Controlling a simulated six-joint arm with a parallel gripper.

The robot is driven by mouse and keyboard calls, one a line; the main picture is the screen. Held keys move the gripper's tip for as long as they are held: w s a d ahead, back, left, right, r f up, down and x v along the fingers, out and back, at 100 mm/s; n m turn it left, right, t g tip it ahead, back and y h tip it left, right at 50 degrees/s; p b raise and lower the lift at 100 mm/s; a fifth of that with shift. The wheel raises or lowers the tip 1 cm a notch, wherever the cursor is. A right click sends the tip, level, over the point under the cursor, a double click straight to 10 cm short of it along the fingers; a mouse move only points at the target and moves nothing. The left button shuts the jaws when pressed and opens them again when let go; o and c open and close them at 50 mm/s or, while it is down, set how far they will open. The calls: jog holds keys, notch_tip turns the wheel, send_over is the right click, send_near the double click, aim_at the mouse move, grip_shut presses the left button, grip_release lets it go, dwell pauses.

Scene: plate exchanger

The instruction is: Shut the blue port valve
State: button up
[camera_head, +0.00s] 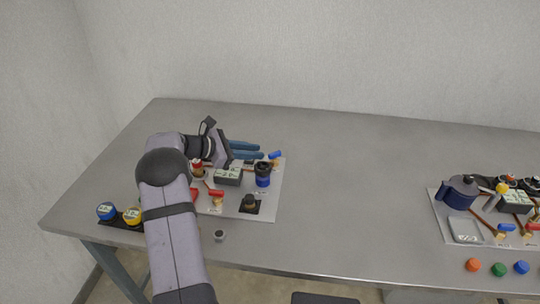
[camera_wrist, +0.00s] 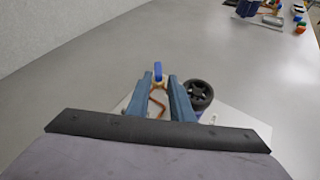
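A blue valve handle (camera_head: 275,155) is at the far right corner of the light board (camera_head: 270,207) on the left of the table. In the wrist view the blue handle (camera_wrist: 158,71) stands up on a brass-coloured body, with a copper pipe (camera_wrist: 156,105) running from it toward me. My gripper (camera_head: 262,151) has two blue fingers reaching right toward the handle. In the wrist view my gripper (camera_wrist: 160,77) is open and empty, with the handle seen between and just beyond the fingertips. I cannot tell whether a finger touches it.
A blue canister with a black handwheel (camera_head: 263,169) stands close by the fingers; the wheel (camera_wrist: 199,94) is right of the right finger. A grey box (camera_head: 228,176), red handles (camera_head: 215,193) and a black part (camera_head: 249,203) share the board. A second board (camera_head: 447,230) lies right. The table between is clear.

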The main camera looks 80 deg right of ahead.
aim_at(274, 153)
jog(key=shift+w+f+n+h, duration=0.2)
jog(key=shift+n+h, duration=0.2)
jog(key=shift+n, duration=0.7)
jog(key=shift+p+x, duration=0.95)
jog(key=shift+x, duration=2.75)
jog(key=shift+a, duration=0.1)
grip_shut()
